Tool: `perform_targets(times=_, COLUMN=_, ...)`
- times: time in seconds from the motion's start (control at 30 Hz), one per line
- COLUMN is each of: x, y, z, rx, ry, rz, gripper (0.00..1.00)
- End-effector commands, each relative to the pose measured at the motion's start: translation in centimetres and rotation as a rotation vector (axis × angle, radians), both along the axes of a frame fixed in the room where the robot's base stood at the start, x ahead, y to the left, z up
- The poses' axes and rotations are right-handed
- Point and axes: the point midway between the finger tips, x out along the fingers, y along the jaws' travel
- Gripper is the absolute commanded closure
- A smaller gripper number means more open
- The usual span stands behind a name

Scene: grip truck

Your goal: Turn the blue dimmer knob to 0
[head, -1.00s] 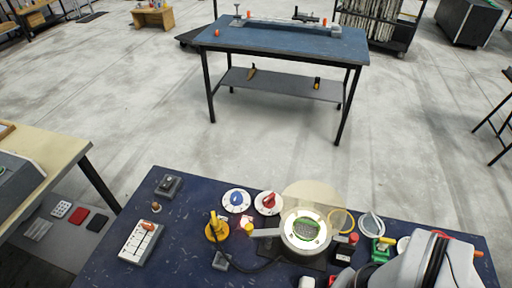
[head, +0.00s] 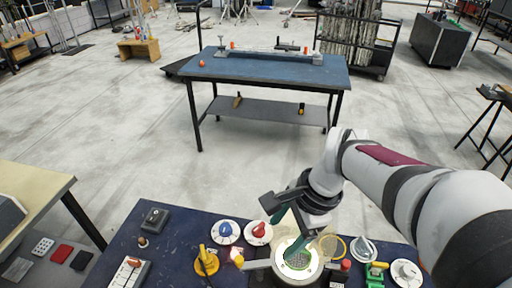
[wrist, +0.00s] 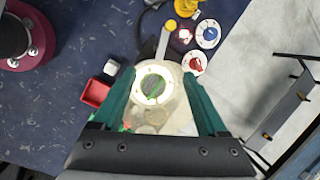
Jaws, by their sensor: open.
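The blue dimmer knob (head: 224,230) sits on a round white dial on the blue table; it also shows at the upper right of the wrist view (wrist: 211,33). Its exact setting is too small to read. My gripper (head: 287,226) is open and empty, its green fingers pointing down over the round device with a lit white ring (head: 297,254). In the wrist view the fingers (wrist: 160,92) stand either side of that device. The blue knob lies left of my gripper in the head view, apart from it.
A red knob (head: 259,230) on a white dial stands between the blue knob and my gripper. A grey switch box (head: 155,217) is further left. Green and white devices (head: 376,270) crowd the right side.

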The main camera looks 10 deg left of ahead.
Motion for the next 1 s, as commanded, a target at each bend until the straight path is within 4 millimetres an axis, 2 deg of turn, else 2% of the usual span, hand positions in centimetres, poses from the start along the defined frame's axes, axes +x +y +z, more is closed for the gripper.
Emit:
perform_targets(times=0.03, x=3.4, y=2.6, z=-1.4, rx=0.026, ry=0.036, rz=-0.100, gripper=0.24)
perform_targets(times=0.1, x=7.2, y=5.9, z=-3.3, rx=0.064, ry=0.080, rz=-0.253, gripper=0.24)
perform_targets(times=0.2, x=10.4, y=9.3, z=-5.7, rx=0.101, ry=0.128, rz=-0.404, gripper=0.24)
perform_targets(times=0.23, x=10.9, y=10.0, z=-6.2, rx=0.108, ry=0.137, rz=-0.434, gripper=0.24)
perform_targets(times=0.37, x=11.7, y=11.3, z=-7.6, rx=0.120, ry=0.154, rz=-0.482, gripper=0.24)
perform_targets(times=0.47, x=11.7, y=12.0, z=-9.6, rx=0.118, ry=0.156, rz=-0.483, gripper=0.24)
perform_targets(times=0.7, x=12.0, y=14.7, z=-16.4, rx=0.117, ry=0.155, rz=-0.481, gripper=0.24)
perform_targets(times=0.8, x=12.1, y=15.7, z=-18.6, rx=0.118, ry=0.154, rz=-0.481, gripper=0.24)
perform_targets(times=1.0, x=12.3, y=16.6, z=-20.9, rx=0.118, ry=0.153, rz=-0.481, gripper=0.24)
